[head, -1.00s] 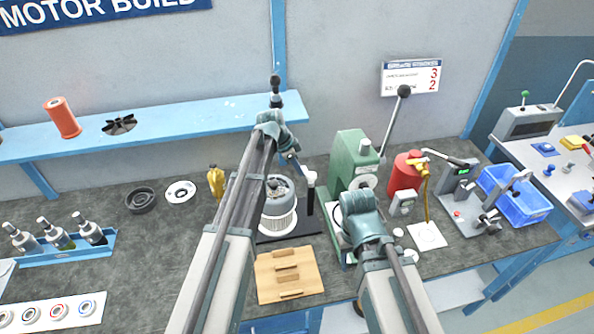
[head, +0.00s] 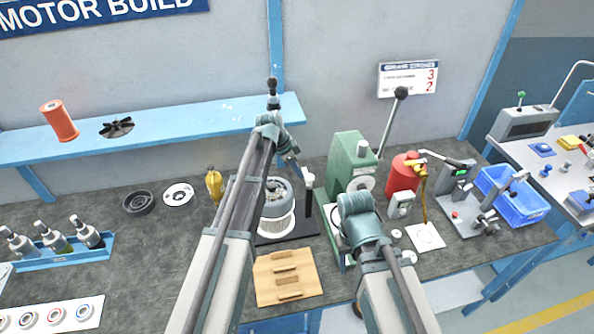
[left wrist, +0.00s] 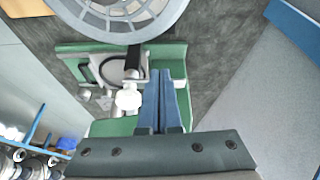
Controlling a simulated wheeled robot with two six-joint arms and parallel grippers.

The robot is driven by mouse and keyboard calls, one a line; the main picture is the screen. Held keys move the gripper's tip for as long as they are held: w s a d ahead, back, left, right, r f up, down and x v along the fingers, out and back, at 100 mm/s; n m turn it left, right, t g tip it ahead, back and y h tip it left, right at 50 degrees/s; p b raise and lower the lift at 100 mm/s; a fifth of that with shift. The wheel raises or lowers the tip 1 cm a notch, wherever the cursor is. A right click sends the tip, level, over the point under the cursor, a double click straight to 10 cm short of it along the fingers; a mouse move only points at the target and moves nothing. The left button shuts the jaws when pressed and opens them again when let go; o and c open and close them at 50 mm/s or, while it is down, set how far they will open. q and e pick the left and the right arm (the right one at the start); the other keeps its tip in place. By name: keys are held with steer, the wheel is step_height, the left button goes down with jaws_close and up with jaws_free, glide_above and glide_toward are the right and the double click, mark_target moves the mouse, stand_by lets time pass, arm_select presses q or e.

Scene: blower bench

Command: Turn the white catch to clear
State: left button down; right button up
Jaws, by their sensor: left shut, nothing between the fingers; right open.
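The white catch (head: 308,178) is a small white knob on top of a black post beside the grey motor stator (head: 277,208). In the left wrist view the white catch (left wrist: 129,98) shows just left of my fingertips, with a black arm behind it. My left gripper (head: 295,170) is shut and empty, its blue fingers (left wrist: 166,98) pressed together close beside the knob. I cannot tell whether they touch it. My right arm's wrist covers its own gripper in the head view, so the right fingers are hidden.
A green press (head: 351,160) with a long lever stands right of the catch, and a red canister (head: 403,175) stands beyond it. A wooden block (head: 287,278) lies in front. A blue shelf (head: 190,123) runs along the wall.

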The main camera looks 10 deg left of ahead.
arm_select(q)
steer(key=shift+s+d, duration=0.35)
steer(key=shift+s, duration=0.15)
steer(key=p+v, duration=1.3)
steer(key=v, duration=0.1)
steer(key=shift+w+f, duration=0.1)
steer(key=shift+f, duration=0.05)
steer(key=s+d+f+n+g+y+b, duration=0.1)
steer(key=s+d+f+n+b, duration=0.3)
steer(key=s, duration=0.9)
steer(key=s+d+f+n+g+y+b, duration=0.1)
steer(key=s+d+f+n+y+b, duration=0.3)
steer(key=s+d+f+b, duration=0.3)
steer(key=s+f+b, duration=0.1)
steer(key=s+f, duration=0.2)
steer(key=s, duration=0.3)
steer(key=shift+s+d+b, duration=0.2)
steer(key=shift+s+b, duration=0.05)
steer(key=shift+b, duration=0.1)
